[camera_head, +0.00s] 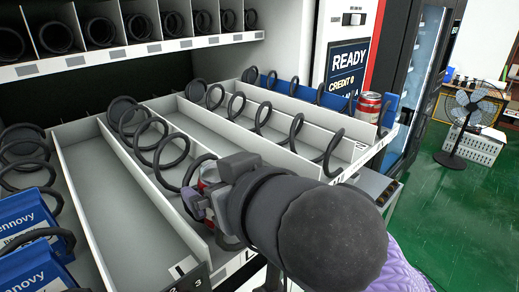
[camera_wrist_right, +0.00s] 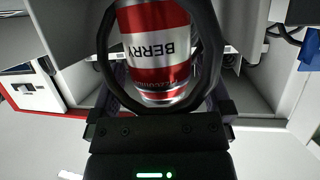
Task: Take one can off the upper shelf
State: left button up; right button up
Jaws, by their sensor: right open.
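A red and silver can (camera_head: 209,174) stands at the front of a lane in the white coil shelf (camera_head: 120,195), mostly hidden behind my right gripper (camera_head: 203,198). In the right wrist view the can (camera_wrist_right: 156,50) shows close up with upside-down "BERRY" lettering, and a dark coil loop (camera_wrist_right: 104,60) surrounds it. My right gripper is open, with its fingers on either side of the can; I cannot tell whether they touch it. A second red can (camera_head: 369,104) stands at the shelf's right end. My left gripper is not in view.
Thin white dividers and dark coils (camera_head: 293,130) run along the lanes. Blue packs (camera_head: 30,225) sit in the left lanes. A higher row of coils (camera_head: 100,32) hangs above. A "READY" display (camera_head: 347,68) is at the right. A fan (camera_head: 467,108) stands on the green floor.

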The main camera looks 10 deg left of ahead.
jog(key=shift+w+a+f, duration=0.2)
jog(key=shift+w+a, duration=0.1)
jog(key=shift+a, duration=0.05)
jog(key=shift+d+r, duration=0.1)
jog(key=c, duration=1.3)
